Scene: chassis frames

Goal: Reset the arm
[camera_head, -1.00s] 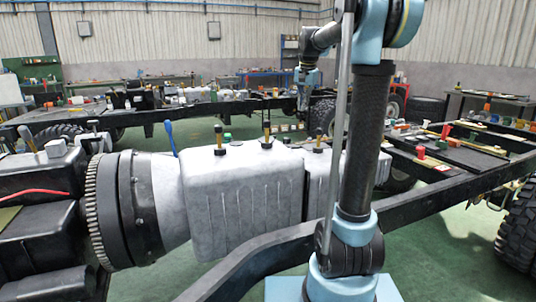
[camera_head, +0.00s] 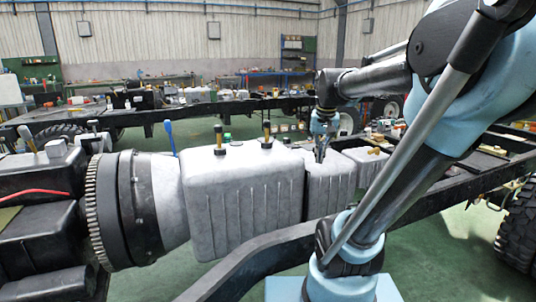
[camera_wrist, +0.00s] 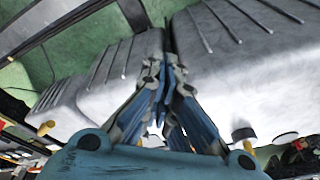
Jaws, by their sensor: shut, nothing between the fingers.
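My gripper (camera_head: 320,152) shows in the head view at the end of my blue and black arm. It points down close to the far part of the grey ribbed housing (camera_head: 245,205), near the gap between two of its sections. In the wrist view my gripper (camera_wrist: 172,62) has its blue fingers together at the tips, with nothing between them. Grey ribbed housing surfaces (camera_wrist: 235,75) lie on both sides of the fingertips there. I cannot tell whether the fingertips touch the housing.
A black chassis rail (camera_head: 440,190) runs past my arm. A large tyre (camera_head: 520,225) stands at the right edge. Green floor (camera_head: 440,265) is open at the lower right.

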